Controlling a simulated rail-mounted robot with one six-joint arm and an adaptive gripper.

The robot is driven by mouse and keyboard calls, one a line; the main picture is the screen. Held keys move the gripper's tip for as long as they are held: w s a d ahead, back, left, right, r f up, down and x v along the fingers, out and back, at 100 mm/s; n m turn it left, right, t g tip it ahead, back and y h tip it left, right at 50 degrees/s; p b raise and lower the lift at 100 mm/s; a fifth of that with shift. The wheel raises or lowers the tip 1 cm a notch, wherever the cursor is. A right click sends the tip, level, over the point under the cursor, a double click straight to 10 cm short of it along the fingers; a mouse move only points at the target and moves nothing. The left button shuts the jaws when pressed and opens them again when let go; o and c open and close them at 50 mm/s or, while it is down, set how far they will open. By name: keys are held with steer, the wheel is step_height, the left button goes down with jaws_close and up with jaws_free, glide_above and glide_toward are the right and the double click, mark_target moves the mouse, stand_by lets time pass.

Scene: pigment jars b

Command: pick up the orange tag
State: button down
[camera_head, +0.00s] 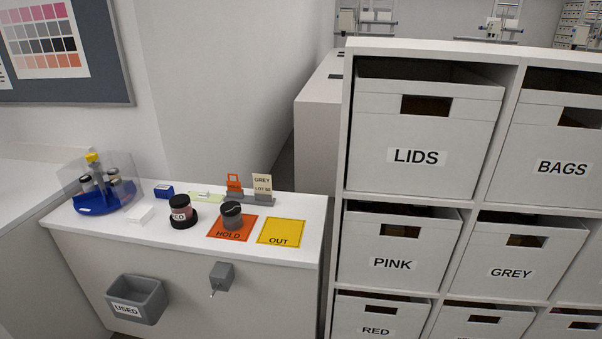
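The orange tag (234,183) stands upright toward the back of the white counter, in a low grey holder (259,199). It has an opening in its upper part. A dark-lidded jar (232,217) stands in front of the tag on the orange "HOLD" mat (219,231). My gripper is not in this view.
The yellow "OUT" mat (281,232) is bare. A red-labelled jar (181,212), a blue box (164,191) and a blue carousel (99,201) stand left. The grey "USED" bin (137,300) hangs in front. Tall shelving (339,205) rises right.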

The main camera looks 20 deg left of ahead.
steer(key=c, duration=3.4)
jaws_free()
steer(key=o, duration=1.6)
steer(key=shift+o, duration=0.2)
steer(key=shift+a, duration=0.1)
